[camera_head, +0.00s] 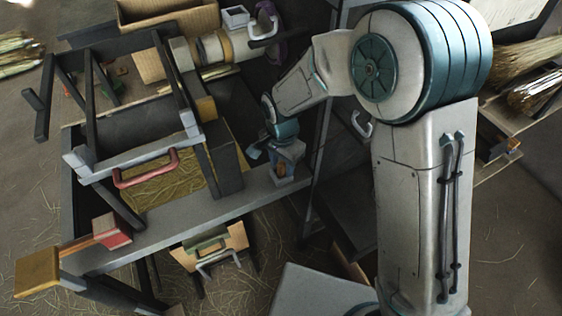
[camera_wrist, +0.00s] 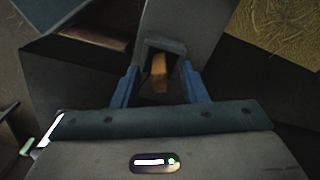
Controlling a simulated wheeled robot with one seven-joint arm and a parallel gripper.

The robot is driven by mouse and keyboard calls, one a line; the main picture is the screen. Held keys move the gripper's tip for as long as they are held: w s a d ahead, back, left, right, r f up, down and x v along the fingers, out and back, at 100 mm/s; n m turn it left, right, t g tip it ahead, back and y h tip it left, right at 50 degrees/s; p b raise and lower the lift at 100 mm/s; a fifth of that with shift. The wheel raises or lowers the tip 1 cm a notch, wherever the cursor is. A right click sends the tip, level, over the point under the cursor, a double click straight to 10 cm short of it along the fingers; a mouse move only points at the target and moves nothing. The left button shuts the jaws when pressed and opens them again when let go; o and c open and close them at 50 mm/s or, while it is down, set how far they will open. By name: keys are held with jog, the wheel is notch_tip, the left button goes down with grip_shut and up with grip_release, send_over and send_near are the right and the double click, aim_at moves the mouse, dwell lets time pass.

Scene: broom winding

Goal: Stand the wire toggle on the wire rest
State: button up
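A small orange-brown wooden piece, apparently the wire toggle (camera_wrist: 159,72), shows between my fingers in the wrist view. It is at a grey square-edged holder, apparently the wire rest (camera_wrist: 176,46), and looks roughly upright there. In the head view the toggle (camera_head: 281,170) shows small at the grey rest (camera_head: 290,150) on the right end of the bench's front ledge. My gripper (camera_wrist: 160,78) has its two blue fingers spread, one on each side of the toggle, with gaps visible. In the head view my gripper (camera_head: 268,150) is just above and left of the rest. The toggle's foot is hidden.
A dark upright post (camera_head: 225,168) stands close left of the rest. A frame with a red handle (camera_head: 146,170) and a straw-filled tray (camera_head: 165,190) lie further left. The grey ledge (camera_head: 185,222) is mostly clear left of the rest. A red block (camera_head: 112,232) sits at its left end.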

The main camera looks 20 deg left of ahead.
jog(key=shift+r, duration=0.1)
notch_tip(320, 180, up, 14)
jog(key=p, duration=0.1)
jog(key=shift+f, duration=0.2)
dwell(0.5)
